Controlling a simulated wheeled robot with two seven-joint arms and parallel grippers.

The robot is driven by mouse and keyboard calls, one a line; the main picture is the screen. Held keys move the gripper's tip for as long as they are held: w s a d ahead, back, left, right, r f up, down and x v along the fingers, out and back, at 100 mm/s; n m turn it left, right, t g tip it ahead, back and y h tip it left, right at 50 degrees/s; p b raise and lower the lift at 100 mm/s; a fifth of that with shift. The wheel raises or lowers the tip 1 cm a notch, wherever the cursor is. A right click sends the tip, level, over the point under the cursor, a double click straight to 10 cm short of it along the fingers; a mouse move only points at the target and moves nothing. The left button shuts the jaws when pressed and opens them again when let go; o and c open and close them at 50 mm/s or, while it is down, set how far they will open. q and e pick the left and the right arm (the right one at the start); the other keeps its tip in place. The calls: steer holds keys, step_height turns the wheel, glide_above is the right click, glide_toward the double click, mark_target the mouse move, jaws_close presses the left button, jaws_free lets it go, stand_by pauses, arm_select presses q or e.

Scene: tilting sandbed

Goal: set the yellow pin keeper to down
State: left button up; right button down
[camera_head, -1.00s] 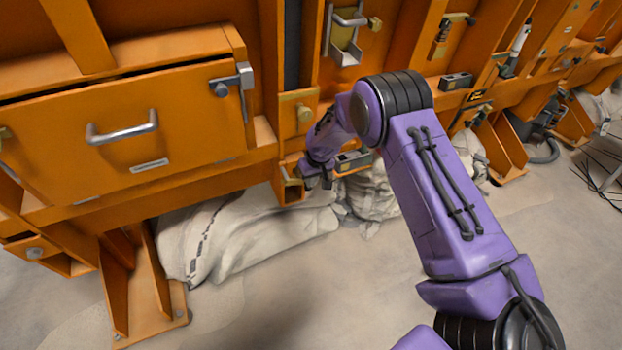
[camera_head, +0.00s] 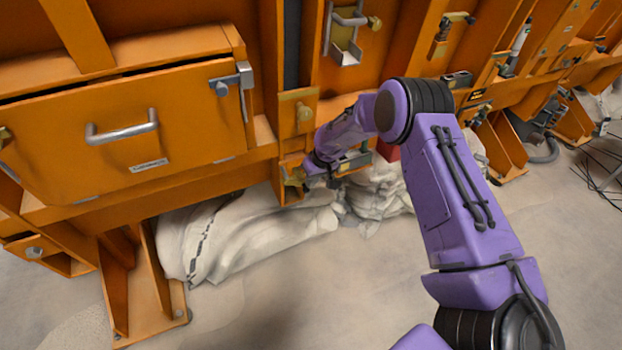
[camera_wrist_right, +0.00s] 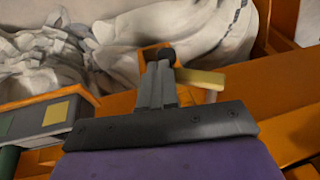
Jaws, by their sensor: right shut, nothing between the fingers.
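The yellow pin keeper (camera_wrist_right: 203,79) shows in the right wrist view as a short pale yellow bar on a pin, just right of my right fingers. Its inner end is hidden behind them. In the head view a small yellow piece (camera_head: 293,179) shows at the low orange bracket, by my right gripper. My right gripper (camera_wrist_right: 162,57) is shut and empty, its fingertips close beside the bar; I cannot tell whether they touch it. In the head view the right gripper (camera_head: 304,172) is small and partly hidden by its own wrist. My left gripper is not in view.
An orange drawer front (camera_head: 125,130) with a metal handle is at the left. A yellow plate with a knob (camera_head: 304,112) sits above the gripper. White sacks (camera_head: 245,238) lie under the orange frame. The sandy floor (camera_head: 330,290) in front is clear.

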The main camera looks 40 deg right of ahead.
steer(key=w+d+p+v, duration=0.1)
steer(key=p+v, duration=0.1)
steer(key=v, duration=1.2)
steer(key=s+a+f+m+t+h, duration=0.2)
steer(key=s+f+m, duration=0.1)
steer(key=f, duration=0.3)
steer(key=s+a+f+m+t+h, duration=0.2)
steer(key=s+a+f+m, duration=0.15)
steer(key=f, duration=0.35)
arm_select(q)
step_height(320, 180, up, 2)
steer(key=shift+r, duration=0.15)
arm_select(e)
steer(key=s+a+f+g, duration=0.1)
steer(key=s+a+f, duration=0.1)
steer(key=s, duration=0.8)
steer(key=s+a+f+n+g, duration=0.1)
steer(key=s+f, duration=0.4)
steer(key=s, duration=0.5)
steer(key=s+a+f+g, duration=0.2)
steer(key=s+a+f, duration=0.1)
steer(key=s, duration=0.7)
steer(key=shift+a+f+g+h, duration=0.3)
steer(key=shift+a+f+h, duration=0.1)
steer(key=shift+f, duration=0.2)
